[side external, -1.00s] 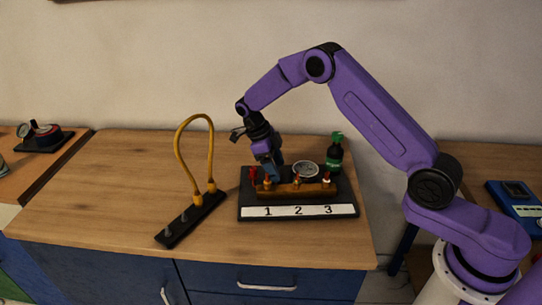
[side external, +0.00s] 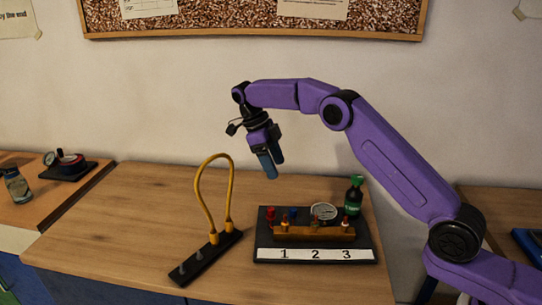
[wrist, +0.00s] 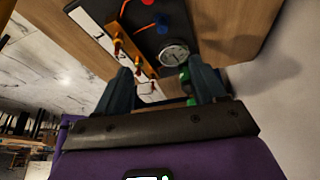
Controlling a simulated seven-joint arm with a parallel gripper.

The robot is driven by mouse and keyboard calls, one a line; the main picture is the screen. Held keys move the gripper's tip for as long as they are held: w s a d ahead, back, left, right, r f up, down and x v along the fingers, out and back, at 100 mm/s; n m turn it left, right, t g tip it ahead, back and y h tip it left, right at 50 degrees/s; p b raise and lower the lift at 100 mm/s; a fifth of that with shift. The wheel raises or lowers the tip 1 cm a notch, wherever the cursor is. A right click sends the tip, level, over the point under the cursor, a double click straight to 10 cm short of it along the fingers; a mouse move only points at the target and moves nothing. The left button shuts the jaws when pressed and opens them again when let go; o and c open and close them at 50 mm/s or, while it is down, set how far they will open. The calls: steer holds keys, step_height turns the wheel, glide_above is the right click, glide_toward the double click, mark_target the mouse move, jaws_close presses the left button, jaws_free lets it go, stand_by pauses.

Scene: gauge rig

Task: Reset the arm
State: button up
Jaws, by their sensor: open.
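My gripper (side external: 270,165) is open and empty, pointing down in the air above and behind the gauge rig. In the wrist view its two blue fingers (wrist: 162,82) stand apart with nothing gripped. The rig is a black board (side external: 315,252) with a white strip marked 1, 2, 3. It carries a brass-coloured manifold (side external: 312,233) with several small fittings, a round gauge (side external: 323,211), a red knob (side external: 270,213) and a blue knob (side external: 292,214). In the wrist view the gauge (wrist: 174,53) and blue knob (wrist: 163,22) show beyond the fingers.
A yellow hose (side external: 200,190) loops up from a black bar (side external: 192,268) left of the rig. A green bottle (side external: 354,197) stands at the rig's back right. A red gauge device (side external: 70,165) and a jar (side external: 16,186) sit on the left bench. The space around my gripper is clear.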

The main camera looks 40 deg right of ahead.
steer(key=s+a+r+n+t+y, duration=0.1)
steer(key=s+a+r+n, duration=0.25)
steer(key=s+n, duration=0.55)
steer(key=s+a+r+n+t, duration=0.2)
steer(key=s+a+n, duration=0.2)
steer(key=s+n, duration=0.6)
steer(key=s+d+f+n, duration=0.1)
steer(key=s+d+n, duration=0.2)
steer(key=s+n, duration=0.4)
steer(key=s+d+f+n+y, duration=0.1)
steer(key=s+d+f+n, duration=0.1)
steer(key=s+n, duration=0.5)
steer(key=s+d+f+n+y, duration=0.1)
steer(key=s+d+f+n, duration=0.1)
steer(key=s+d+n, duration=0.2)
steer(key=s+n, duration=0.3)
steer(key=s, duration=0.1)
steer(key=shift+s+d+n+t, duration=0.35)
steer(key=shift+s+n+t, duration=0.05)
